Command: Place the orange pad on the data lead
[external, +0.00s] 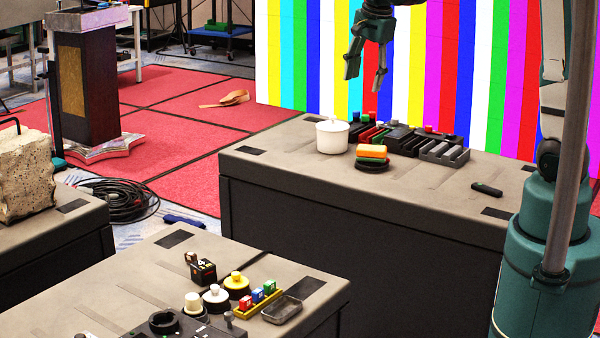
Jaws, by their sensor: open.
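The orange pad (372,151) lies on the far table, on top of a low, dark, round thing (371,164). This round thing may be a coiled data lead, but it is too small to tell. The pad appears to rest flat on it. My gripper (366,80) hangs above the far table in front of the striped video wall, pointing down. Its two fingers are apart with nothing between them, and it is well clear of the pad.
A white pot (332,137) stands just left of the pad. Dark trays with coloured items (400,140) stand behind and right of it. A small dark object (487,189) lies at the table's right. The near table (110,275) holds several small items. A black cable coil (125,200) lies on the floor.

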